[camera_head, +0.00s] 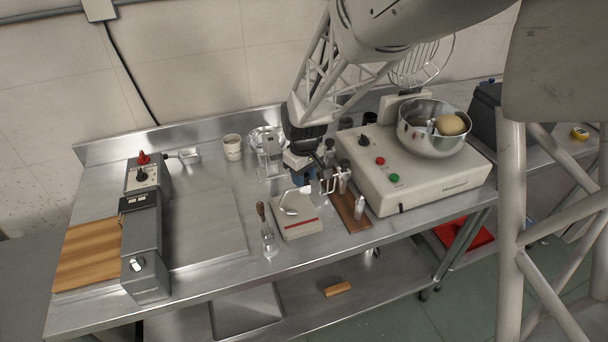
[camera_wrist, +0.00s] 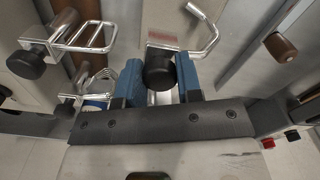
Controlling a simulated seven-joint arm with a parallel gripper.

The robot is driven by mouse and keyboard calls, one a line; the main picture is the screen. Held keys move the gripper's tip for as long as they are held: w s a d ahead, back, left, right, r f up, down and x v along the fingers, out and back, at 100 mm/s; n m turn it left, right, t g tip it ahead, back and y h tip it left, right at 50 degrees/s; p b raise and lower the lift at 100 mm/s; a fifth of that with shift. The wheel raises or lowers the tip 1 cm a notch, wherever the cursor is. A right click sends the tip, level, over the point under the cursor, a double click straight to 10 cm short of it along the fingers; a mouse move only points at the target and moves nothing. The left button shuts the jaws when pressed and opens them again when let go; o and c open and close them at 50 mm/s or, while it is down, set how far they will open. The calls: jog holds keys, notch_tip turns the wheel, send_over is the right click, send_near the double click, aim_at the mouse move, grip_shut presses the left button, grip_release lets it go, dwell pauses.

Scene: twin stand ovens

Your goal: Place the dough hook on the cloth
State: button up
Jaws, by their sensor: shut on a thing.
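The dough hook (camera_head: 289,202) is a bent silver rod with a black hub, seen in the wrist view as a curved rod (camera_wrist: 207,46). My gripper (camera_head: 305,178) is shut on its black hub, which sits between the blue fingers (camera_wrist: 158,80) in the wrist view. The cloth (camera_head: 299,227) is a folded off-white square with a red stripe; it also shows in the wrist view (camera_wrist: 178,14). The hook's curved end is over the cloth; I cannot tell whether it touches. My gripper hides part of the hook in the head view.
A wooden rack (camera_head: 353,217) with metal attachments stands close right of the cloth. A wooden-handled tool (camera_head: 262,213) is close left. The white mixer base (camera_head: 430,183) with a dough bowl (camera_head: 432,146) is right. Bare steel (camera_head: 205,225) lies farther left.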

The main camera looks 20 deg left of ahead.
jog(key=shift+f, duration=0.1)
jog(key=o, duration=1)
notch_tip(320, 180, up, 12)
jog(key=shift+r, duration=0.1)
dwell(0.4)
dwell(0.5)
